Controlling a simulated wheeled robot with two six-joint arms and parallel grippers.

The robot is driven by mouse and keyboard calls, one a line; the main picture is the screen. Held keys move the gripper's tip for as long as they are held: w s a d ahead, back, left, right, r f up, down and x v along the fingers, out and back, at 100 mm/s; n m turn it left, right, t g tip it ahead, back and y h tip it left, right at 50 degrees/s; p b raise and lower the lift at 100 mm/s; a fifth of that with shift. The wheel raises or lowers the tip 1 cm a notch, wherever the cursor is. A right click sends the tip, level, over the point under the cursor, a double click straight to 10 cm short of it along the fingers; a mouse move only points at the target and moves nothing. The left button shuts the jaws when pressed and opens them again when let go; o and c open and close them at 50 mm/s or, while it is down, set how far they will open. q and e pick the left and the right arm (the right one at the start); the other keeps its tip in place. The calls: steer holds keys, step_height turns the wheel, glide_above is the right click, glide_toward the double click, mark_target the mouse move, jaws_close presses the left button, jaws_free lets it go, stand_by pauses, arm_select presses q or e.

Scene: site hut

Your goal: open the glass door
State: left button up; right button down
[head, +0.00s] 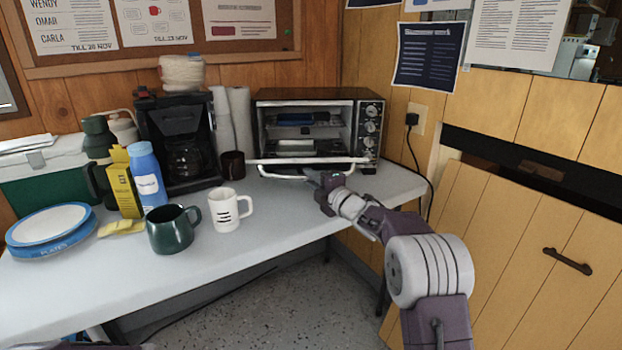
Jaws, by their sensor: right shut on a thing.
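The toaster oven (365,130) stands at the back right of the white table, with its inside and racks in plain view. Its glass door is swung down to the front, seen nearly edge-on. The pale door handle (275,174) runs along the door's front edge, low over the tabletop. My right gripper (318,178) is at the right part of this handle and shut on it; the fingertips are small and partly hard to make out. My left gripper is not in view.
A white mug (228,210), a green mug (172,232) and a blue bottle (148,175) stand left of the handle. A coffee maker (180,130) and a dark brown mug (232,165) are beside the oven. The tabletop's front right is clear.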

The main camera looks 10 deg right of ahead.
steer(key=shift+s+f+b, duration=0.1)
steer(key=shift+f+b, duration=0.3)
steer(key=shift+f, duration=0.35)
steer(key=c, duration=1.4)
jaws_free()
steer(key=shift+s, duration=0.1)
steer(key=p+v, duration=0.1)
steer(key=v, duration=0.7)
steer(key=shift+s+d+r+p, duration=0.1)
steer(key=shift+s+p, duration=0.2)
steer(key=shift+s, duration=0.05)
